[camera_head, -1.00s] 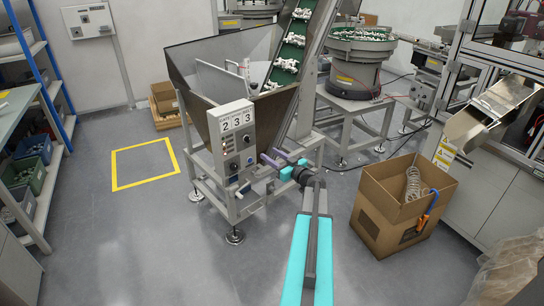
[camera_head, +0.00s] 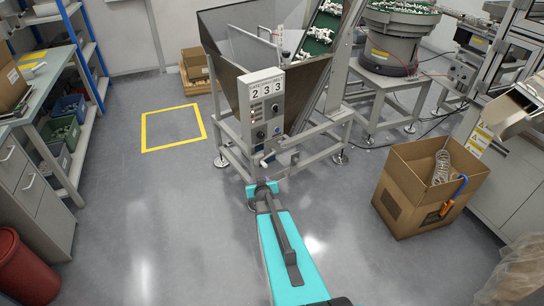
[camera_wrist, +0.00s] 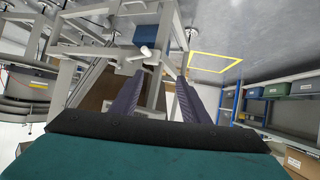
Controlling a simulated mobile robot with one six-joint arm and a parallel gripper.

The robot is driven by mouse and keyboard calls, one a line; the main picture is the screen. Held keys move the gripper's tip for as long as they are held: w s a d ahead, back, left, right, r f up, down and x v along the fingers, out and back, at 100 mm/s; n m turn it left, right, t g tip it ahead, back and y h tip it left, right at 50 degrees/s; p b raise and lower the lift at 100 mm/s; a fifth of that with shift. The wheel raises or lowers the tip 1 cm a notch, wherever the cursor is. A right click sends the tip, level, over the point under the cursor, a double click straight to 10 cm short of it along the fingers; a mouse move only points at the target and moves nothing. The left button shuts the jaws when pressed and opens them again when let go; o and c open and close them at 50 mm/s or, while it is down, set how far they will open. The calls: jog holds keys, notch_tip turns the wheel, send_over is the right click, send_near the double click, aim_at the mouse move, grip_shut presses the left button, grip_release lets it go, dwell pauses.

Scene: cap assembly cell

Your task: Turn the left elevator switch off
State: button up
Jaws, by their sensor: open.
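The grey control box (camera_head: 262,108) is on the front of the hopper stand and carries the digits 2 3 3. Small lights and dark round knobs (camera_head: 261,135) show below the digits. Which knob is the left elevator switch, and its setting, I cannot tell. My gripper's fingers are not clearly visible in the head view, where my arm reaches toward the stand below the box. In the wrist view my gripper (camera_wrist: 157,98) has two purple fingers spread apart with nothing held. A white cylindrical part (camera_wrist: 146,51) of the stand shows beyond them.
The metal hopper (camera_head: 225,55) and its frame legs stand around the box. An open cardboard box (camera_head: 410,212) is on the floor at right. Shelves (camera_head: 75,185) line the left. The floor around the yellow square (camera_head: 146,149) is clear.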

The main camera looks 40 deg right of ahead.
jog(key=s+a+f+n+g+y, duration=0.1)
jog(key=s+a+f+g, duration=0.1)
jog(key=s+a+f, duration=0.4)
jog(key=s+a+f+g+y, duration=0.1)
jog(key=s+a+f+g, duration=0.25)
jog(key=a, duration=0.45)
jog(key=s+a+f+n+g+y, duration=0.1)
jog(key=s+a+f+g, duration=0.1)
jog(key=s+a+f, duration=0.35)
jog(key=s+a+f+n+g+y, duration=0.1)
jog(key=s+a+g, duration=0.3)
jog(key=s+a, duration=0.6)
jog(key=s+a+f+n+g+y, duration=0.1)
jog(key=s+a+n+g+y, duration=0.1)
jog(key=s+a, duration=0.9)
jog(key=shift+s+a+f+n+g+y, duration=0.2)
jog(key=shift+a+n+g+y, duration=0.3)
jog(key=shift+g, duration=0.35)
jog(key=shift+a, duration=0.1)
jog(key=shift+c, duration=0.5)
